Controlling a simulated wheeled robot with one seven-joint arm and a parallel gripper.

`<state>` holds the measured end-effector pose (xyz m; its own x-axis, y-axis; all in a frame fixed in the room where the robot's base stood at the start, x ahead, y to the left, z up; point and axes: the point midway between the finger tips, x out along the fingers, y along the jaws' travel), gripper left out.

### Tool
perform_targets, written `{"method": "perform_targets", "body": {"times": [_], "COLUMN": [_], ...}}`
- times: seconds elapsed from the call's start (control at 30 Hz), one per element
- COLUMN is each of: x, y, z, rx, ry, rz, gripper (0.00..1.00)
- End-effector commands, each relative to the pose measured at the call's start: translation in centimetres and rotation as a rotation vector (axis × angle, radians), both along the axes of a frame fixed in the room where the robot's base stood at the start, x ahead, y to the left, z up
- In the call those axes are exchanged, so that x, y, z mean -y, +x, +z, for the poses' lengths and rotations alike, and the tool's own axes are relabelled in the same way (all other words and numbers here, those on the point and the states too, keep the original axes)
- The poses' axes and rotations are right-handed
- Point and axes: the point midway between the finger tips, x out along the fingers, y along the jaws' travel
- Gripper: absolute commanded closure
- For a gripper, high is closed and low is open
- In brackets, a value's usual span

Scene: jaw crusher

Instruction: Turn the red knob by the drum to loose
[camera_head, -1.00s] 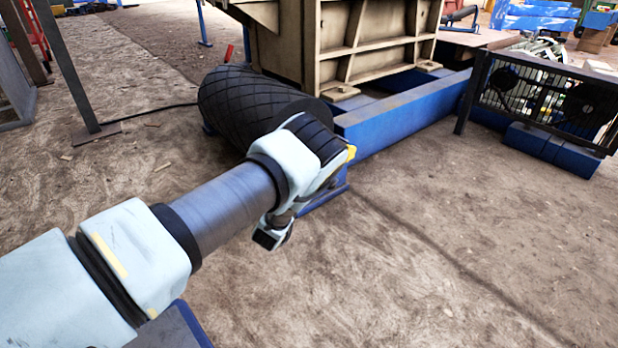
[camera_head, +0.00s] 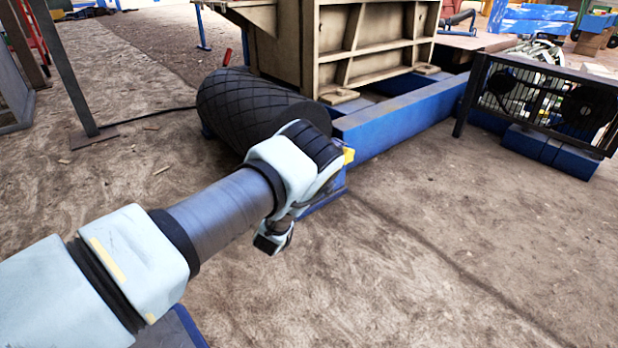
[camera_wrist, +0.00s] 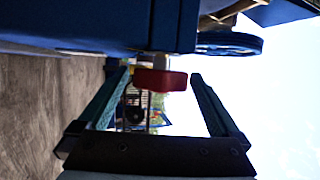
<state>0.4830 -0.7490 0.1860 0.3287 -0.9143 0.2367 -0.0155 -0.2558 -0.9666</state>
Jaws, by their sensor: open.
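The red knob (camera_wrist: 160,80) shows in the wrist view on a short pale stem under a blue beam (camera_wrist: 90,25). My gripper (camera_wrist: 160,75) is open, with one finger on each side of the knob. Gaps show between the knob and both fingers, so it is not gripped. In the head view the black ribbed drum (camera_head: 235,102) lies behind my wrist. My arm's end hides the knob and fingers there.
The beige crusher body (camera_head: 365,45) stands on a blue frame (camera_head: 405,115) behind the drum. A caged guard (camera_head: 540,95) is at the right. In the wrist view a blue round part (camera_wrist: 228,43) is right of the knob. Ground at the front right is clear.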

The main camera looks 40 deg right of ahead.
Motion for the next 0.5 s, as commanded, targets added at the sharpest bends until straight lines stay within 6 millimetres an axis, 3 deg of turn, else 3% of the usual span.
{"method": "perform_targets", "body": {"times": [0.27, 0.5], "x": [-0.8, -4.8], "y": [-0.2, -1.6], "z": [-0.1, -0.9], "rx": [0.0, -0.003], "ry": [0.002, 0.007], "rz": [0.002, 0.002], "gripper": [0.01, 0.01]}}
